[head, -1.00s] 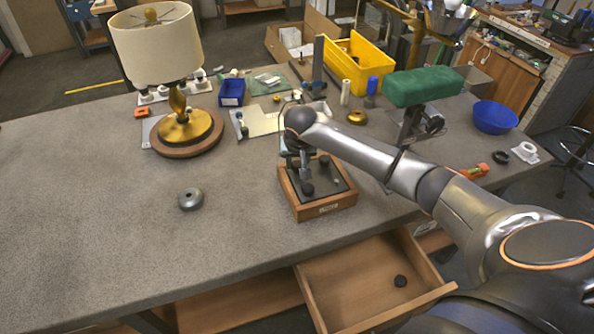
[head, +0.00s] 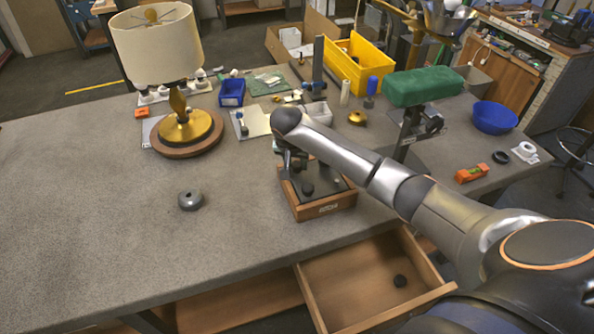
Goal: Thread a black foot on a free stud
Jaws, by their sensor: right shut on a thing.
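An upturned wooden base (head: 325,211) with a dark underside lies on the bench at the centre. A black foot (head: 307,188) shows on its dark face, and another dark round shape sits near its back edge. My right gripper (head: 296,172) points down over the base's left back part. It is shut on what looks like a black foot, mostly hidden by the fingers and wrist. I cannot tell whether that foot touches a stud. A loose black foot (head: 399,281) lies in the open drawer (head: 345,290). My left gripper is out of view.
A lamp with a cream shade (head: 157,45) stands at back left. A grey round part (head: 190,200) lies left of the base. A yellow crate (head: 358,68), a green block (head: 424,88) and a blue bowl (head: 494,117) stand behind and right. The bench's left front is clear.

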